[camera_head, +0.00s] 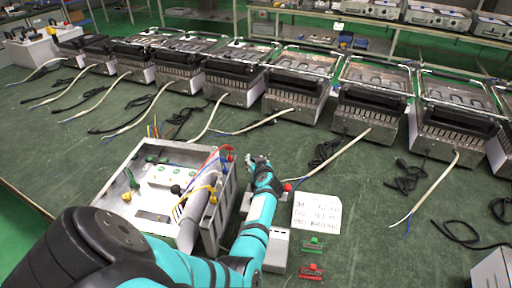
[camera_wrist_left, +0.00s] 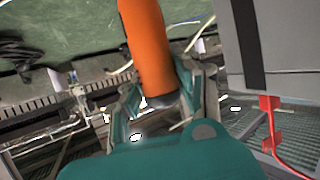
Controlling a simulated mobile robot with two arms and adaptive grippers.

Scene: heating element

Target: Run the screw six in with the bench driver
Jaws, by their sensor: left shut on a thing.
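My left gripper (camera_head: 258,165) reaches past the right side of an open metal box (camera_head: 128,205) on the green bench. In the left wrist view its fingers (camera_wrist_left: 160,100) are closed around an orange cylinder (camera_wrist_left: 147,45), which looks like the driver's handle. The driver's tip does not show clearly in either view. The box has a pale panel with green and black knobs, and red, blue and yellow wires at its right edge. Screw six cannot be made out. My right gripper is not in view.
A written card (camera_head: 317,213), a green clip (camera_head: 312,244) and a red clip (camera_head: 312,271) lie right of my arm. A row of heater units (camera_head: 300,85) with loose cables spans the back. The bench right of the card is mostly clear.

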